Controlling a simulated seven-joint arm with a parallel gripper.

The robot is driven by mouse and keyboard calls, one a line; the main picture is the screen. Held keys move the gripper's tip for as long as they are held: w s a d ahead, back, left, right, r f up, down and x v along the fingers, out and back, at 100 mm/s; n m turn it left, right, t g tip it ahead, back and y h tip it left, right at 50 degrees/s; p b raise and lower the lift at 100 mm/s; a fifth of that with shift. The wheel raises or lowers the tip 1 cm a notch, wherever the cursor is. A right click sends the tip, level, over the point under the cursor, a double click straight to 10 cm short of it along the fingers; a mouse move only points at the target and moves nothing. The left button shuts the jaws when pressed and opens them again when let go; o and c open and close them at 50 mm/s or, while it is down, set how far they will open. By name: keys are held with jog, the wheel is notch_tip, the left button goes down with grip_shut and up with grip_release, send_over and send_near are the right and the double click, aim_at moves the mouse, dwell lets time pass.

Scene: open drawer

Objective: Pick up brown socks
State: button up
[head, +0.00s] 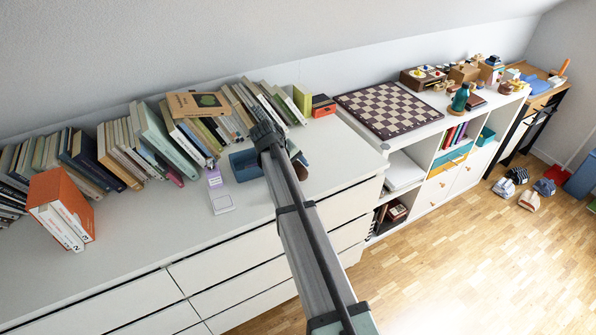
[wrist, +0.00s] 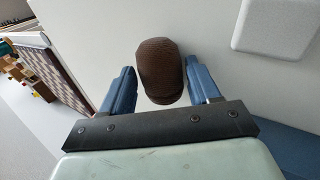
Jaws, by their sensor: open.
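The brown socks (wrist: 160,72), a rounded, knitted-looking bundle, sit on the white dresser top between the two blue fingers of my gripper (wrist: 161,80) in the wrist view. The fingers are apart, with a visible gap on each side of the bundle. My gripper (head: 293,152) is mostly hidden there behind my own arm.
A blue box-like object (head: 244,165) stands just left of my arm, with a small white item (head: 221,203) nearby. A long row of books (head: 150,140) lines the wall. A chessboard (head: 388,107) lies on the shelf unit to the right.

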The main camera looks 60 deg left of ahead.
jog(key=shift+c, duration=0.4)
jog(key=c, duration=0.7)
